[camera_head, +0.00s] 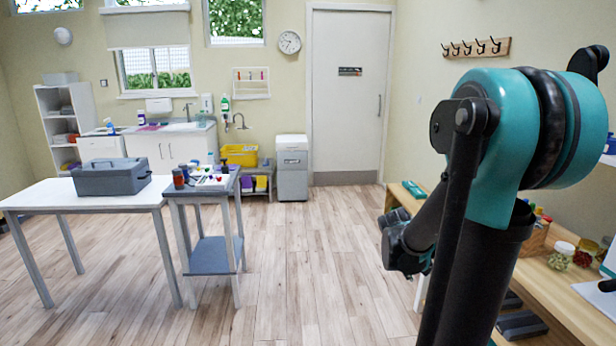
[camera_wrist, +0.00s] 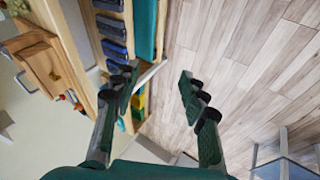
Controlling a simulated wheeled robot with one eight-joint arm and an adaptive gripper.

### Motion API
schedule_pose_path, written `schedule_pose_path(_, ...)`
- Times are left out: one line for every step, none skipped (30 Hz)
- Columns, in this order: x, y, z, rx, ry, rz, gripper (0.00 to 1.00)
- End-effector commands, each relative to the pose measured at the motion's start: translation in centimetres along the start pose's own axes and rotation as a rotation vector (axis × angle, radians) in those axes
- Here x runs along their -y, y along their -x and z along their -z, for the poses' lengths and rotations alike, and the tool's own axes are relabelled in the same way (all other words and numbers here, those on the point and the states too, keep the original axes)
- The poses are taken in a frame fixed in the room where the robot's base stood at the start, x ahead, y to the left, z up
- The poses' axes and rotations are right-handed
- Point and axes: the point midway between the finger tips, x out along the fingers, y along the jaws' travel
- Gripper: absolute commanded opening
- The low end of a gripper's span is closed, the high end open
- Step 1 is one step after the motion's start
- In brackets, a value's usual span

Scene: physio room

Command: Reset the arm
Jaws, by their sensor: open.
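My arm (camera_head: 512,140) stands folded at the right of the head view, with its teal joint high and the forearm hanging down to the left. My gripper shows in the wrist view (camera_wrist: 158,92), with its two fingers spread wide and nothing between them. In the head view the gripper end (camera_head: 402,250) is dark and partly hidden by the arm, beside the wooden bench (camera_head: 565,295). In the wrist view the left finger overlaps the bench edge and the right finger is over the wood floor (camera_wrist: 240,50).
A white table (camera_head: 40,195) holds a grey toolbox (camera_head: 112,177) at the left. A small trolley (camera_head: 212,250) with bottles stands next to it. A grey bin (camera_head: 292,168) stands by the door (camera_head: 348,95). The middle floor is clear. Jars (camera_head: 561,256) stand on the bench.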

Motion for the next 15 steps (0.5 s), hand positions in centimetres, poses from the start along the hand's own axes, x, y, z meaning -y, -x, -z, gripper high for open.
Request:
schedule_pose_path(1.4, 1.0, -1.7, -0.007, -0.011, 0.049, 0.43)
schedule_pose_path(2.2, 1.5, -2.6, -0.01, -0.018, 0.08, 0.43)
schedule_pose_path(3.4, 2.1, -3.8, -0.015, -0.028, 0.121, 0.43)
schedule_pose_path(4.2, 2.6, -4.7, -0.018, -0.035, 0.152, 0.43)
schedule_pose_path(5.1, 3.1, -5.6, -0.021, -0.043, 0.183, 0.43)
schedule_pose_path(6.2, 3.7, -6.8, -0.025, -0.052, 0.223, 0.43)
schedule_pose_path(7.1, 4.2, -7.7, -0.028, -0.06, 0.252, 0.43)
schedule_pose_path(7.9, 4.6, -8.6, -0.03, -0.067, 0.282, 0.43)
schedule_pose_path(8.9, 5.1, -9.7, -0.033, -0.076, 0.318, 0.43)
schedule_pose_path(9.6, 5.5, -10.4, -0.035, -0.082, 0.344, 0.43)
schedule_pose_path(10.3, 5.8, -11.1, -0.037, -0.088, 0.369, 0.43)
schedule_pose_path(11.1, 6.2, -11.9, -0.039, -0.095, 0.398, 0.43)
schedule_pose_path(11.7, 6.5, -12.5, -0.04, -0.1, 0.417, 0.43)
schedule_pose_path(12.1, 6.7, -13.0, -0.041, -0.104, 0.433, 0.43)
schedule_pose_path(12.7, 6.9, -13.5, -0.042, -0.109, 0.453, 0.43)
